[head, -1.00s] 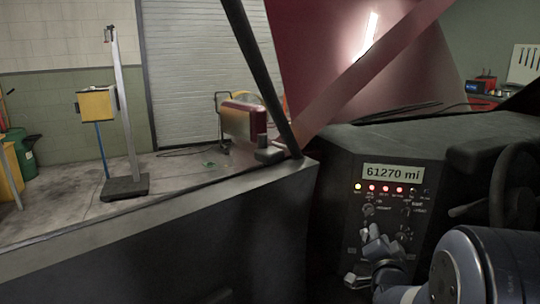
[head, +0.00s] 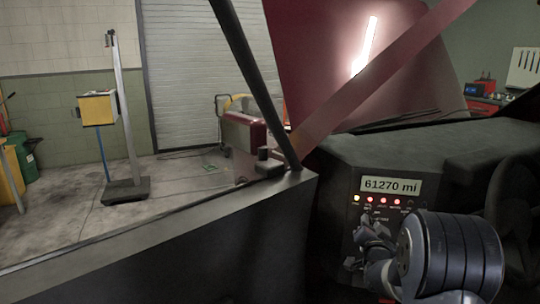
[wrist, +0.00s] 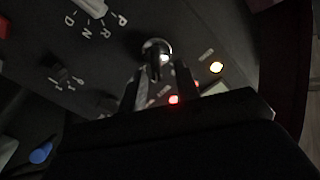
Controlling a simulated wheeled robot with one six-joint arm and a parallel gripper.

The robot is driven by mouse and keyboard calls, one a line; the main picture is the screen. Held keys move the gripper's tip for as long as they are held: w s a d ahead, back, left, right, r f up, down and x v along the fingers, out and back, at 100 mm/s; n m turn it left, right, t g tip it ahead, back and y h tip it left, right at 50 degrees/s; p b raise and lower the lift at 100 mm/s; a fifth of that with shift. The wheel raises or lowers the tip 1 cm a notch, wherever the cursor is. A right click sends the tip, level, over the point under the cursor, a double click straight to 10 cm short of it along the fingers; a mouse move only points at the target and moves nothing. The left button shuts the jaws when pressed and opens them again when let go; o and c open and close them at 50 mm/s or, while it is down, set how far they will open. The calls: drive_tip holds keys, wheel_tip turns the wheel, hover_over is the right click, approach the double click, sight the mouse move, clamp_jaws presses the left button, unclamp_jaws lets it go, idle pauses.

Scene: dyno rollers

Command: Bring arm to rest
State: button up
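My gripper (head: 368,232) is in front of the lower part of the dashboard panel (head: 347,200), below its row of lights. In the wrist view my gripper (wrist: 158,78) shows two dark fingers apart with a gap between them. A round metal key switch or knob (wrist: 156,50) lies just beyond the fingertips; I cannot tell whether they touch it. Nothing is clearly held. My arm reaches in from the lower right of the head view and hides part of the panel.
The panel carries a 61270 mi display (head: 391,186). A gear dial (wrist: 95,8) is at the upper left of the wrist view. The steering wheel (head: 510,195) is close at the right. A dark door edge (head: 180,225) runs across the left, with open floor beyond.

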drive_tip(key=s+a+n+p, duration=0.3)
drive_tip(key=s+n+p, duration=0.3)
drive_tip(key=s, duration=0.4)
drive_tip(key=shift+p, duration=0.55)
idle(0.4)
drive_tip(key=shift+r, duration=0.1)
